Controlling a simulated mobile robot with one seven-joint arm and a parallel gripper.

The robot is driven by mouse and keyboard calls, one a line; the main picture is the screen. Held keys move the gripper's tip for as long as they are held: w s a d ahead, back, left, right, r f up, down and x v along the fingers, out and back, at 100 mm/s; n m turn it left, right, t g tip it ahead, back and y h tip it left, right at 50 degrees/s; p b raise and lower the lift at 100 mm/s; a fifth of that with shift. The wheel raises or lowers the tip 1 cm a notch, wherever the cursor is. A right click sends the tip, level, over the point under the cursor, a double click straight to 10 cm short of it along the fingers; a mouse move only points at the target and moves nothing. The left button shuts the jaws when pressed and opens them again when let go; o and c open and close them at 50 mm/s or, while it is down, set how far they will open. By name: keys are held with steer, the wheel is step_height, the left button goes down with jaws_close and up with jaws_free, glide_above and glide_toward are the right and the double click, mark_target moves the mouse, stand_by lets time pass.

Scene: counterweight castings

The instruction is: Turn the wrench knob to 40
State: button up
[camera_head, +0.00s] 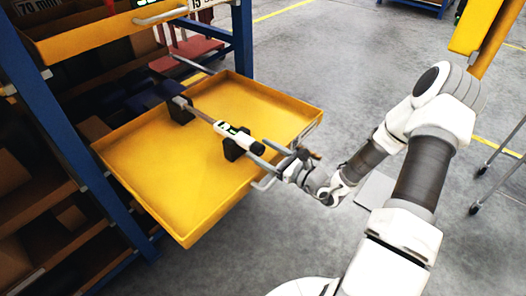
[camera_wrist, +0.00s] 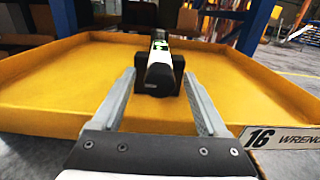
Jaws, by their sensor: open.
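The torque wrench (camera_head: 228,130) lies across black supports in a pulled-out yellow drawer (camera_head: 165,205). Its white grip, with a green and dark marked patch, points toward my arm. The knob (camera_head: 257,148) is the dark end of that grip. In the wrist view the knob (camera_wrist: 160,79) faces me end-on, in front of a black support. My gripper (camera_head: 272,156) is open at the drawer's front edge, close to the knob. In the wrist view my gripper (camera_wrist: 159,76) has one finger on each side of the knob, with gaps. The scale reading is too small to tell.
A drawer handle (camera_head: 264,184) crosses the drawer's front near my gripper. A label reading "16 WRENCH" (camera_wrist: 285,137) is on the drawer front. Blue rack posts (camera_head: 65,130) and an upper yellow drawer (camera_head: 105,38) stand at left. The drawer floor around the wrench is bare.

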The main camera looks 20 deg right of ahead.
jaws_close()
steer(key=shift+n, duration=0.4)
steer(key=shift+a+n+b, duration=0.1)
steer(key=shift+n+b, duration=0.2)
steer(key=shift+n, duration=2.4)
jaws_free()
steer(key=shift+s, duration=0.1)
